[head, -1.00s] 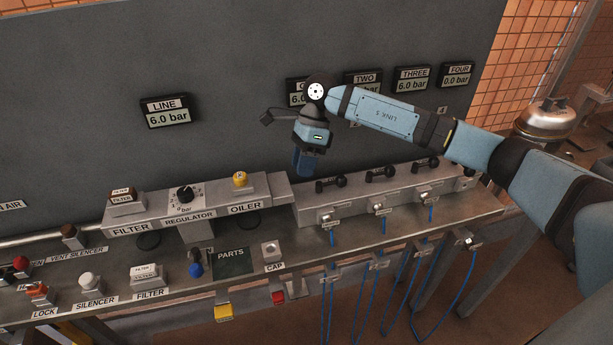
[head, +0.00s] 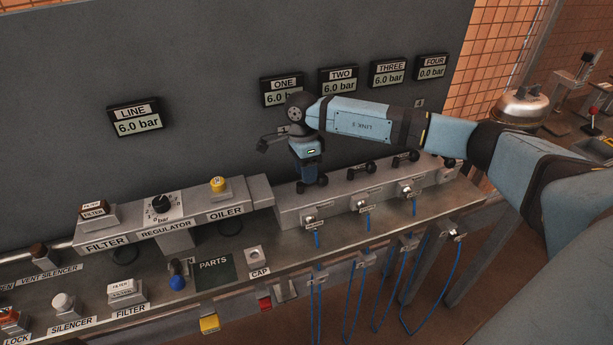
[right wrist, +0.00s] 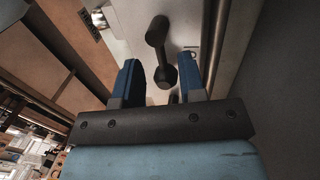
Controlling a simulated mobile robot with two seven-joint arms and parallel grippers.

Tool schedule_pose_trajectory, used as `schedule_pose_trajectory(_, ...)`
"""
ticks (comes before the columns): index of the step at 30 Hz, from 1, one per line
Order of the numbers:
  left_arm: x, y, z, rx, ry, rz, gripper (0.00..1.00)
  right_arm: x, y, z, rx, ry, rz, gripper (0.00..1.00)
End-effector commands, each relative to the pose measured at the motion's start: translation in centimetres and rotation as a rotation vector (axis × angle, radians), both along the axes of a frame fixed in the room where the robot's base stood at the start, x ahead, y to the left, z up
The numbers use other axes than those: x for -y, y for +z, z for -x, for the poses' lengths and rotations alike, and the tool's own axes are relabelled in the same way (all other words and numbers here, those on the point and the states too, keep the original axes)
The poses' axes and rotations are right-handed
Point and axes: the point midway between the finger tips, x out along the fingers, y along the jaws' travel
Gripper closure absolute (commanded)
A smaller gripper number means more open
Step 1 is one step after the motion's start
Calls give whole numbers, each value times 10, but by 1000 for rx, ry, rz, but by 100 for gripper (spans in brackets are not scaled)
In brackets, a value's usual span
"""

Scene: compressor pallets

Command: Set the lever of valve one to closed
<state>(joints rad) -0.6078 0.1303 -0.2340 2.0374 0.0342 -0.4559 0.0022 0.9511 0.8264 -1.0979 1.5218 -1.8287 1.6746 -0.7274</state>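The black lever of valve one (head: 322,181) sits on the grey valve block, at the left end of the row of levers. My right gripper (head: 309,179) points down over it and hides part of it. In the right wrist view the lever (right wrist: 158,32) has its near knob between the two blue fingers of my right gripper (right wrist: 162,76). The fingers stand apart, with gaps to the knob. The gauge marked ONE (head: 282,91) reads 6.0 bar. My left gripper is not in view.
More black levers (head: 363,168) stand to the right on the same valve block (head: 290,215). The oiler (head: 219,193) and regulator (head: 161,207) are to the left. Blue hoses (head: 368,222) hang in front. The grey back panel (head: 220,60) rises close behind.

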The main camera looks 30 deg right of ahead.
Motion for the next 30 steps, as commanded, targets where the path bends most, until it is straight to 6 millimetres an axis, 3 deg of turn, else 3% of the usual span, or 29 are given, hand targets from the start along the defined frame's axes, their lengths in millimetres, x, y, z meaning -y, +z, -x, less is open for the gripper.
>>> schedule_pose_trajectory(6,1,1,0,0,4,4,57,-1,-18,3,0,-1,-1,63)
schedule_pose_trajectory(15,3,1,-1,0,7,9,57,-1,-21,4,1,0,-1,63)
schedule_pose_trajectory(20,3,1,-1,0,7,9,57,-1,-20,4,1,0,-1,97)
schedule_pose_trajectory(21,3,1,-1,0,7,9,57,-1,-20,4,1,0,-2,100)
schedule_pose_trajectory(30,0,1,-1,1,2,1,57,-1,-20,4,1,-21,-2,100)
